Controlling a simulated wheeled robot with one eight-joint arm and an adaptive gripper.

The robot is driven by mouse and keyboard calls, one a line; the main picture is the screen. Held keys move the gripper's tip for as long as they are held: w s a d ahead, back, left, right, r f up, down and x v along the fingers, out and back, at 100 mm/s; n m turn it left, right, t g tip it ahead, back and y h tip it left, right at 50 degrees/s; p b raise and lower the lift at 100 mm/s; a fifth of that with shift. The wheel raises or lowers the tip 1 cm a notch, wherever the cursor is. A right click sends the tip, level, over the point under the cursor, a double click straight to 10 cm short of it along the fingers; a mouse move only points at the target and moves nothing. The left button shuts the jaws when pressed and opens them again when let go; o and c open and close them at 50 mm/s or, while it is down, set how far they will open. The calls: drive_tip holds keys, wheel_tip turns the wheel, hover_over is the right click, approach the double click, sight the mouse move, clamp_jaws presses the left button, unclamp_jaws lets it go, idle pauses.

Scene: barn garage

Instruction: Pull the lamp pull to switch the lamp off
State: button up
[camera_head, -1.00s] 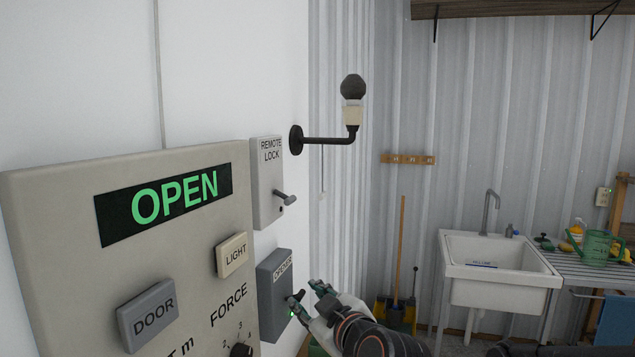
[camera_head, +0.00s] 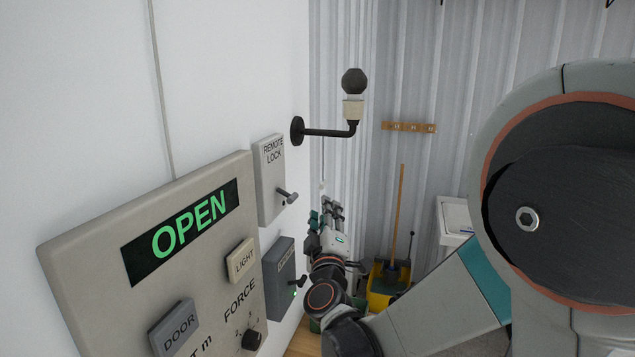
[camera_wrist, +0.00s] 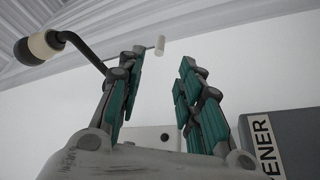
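The wall lamp (camera_head: 354,110) has a black bent arm, a pale socket and a dark-looking bulb; it also shows upper left in the wrist view (camera_wrist: 42,46). A thin cord hangs below the arm near the wall, with the small whitish lamp pull (camera_head: 322,187) at its end. In the wrist view the pull (camera_wrist: 160,45) appears as a pale cylinder framed near the gap between my fingertips, seemingly beyond them. My gripper (camera_head: 326,208) points up just below the pull. Its fingers (camera_wrist: 162,62) are apart, with nothing between them. I cannot tell the exact distance to the pull.
A control panel (camera_head: 110,255) with an OPEN display, a remote lock box (camera_head: 270,180) with a lever and an opener box (camera_head: 277,278) are on the wall left of my gripper. A broom and yellow bucket (camera_head: 385,287) stand behind. My arm hides the right side.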

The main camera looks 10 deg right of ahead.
sight(323, 182)
drive_tip(key=x, duration=1.2)
drive_tip(key=shift+w+d, duration=0.1)
drive_tip(key=shift+w, duration=0.3)
drive_tip(key=shift+r, duration=0.1)
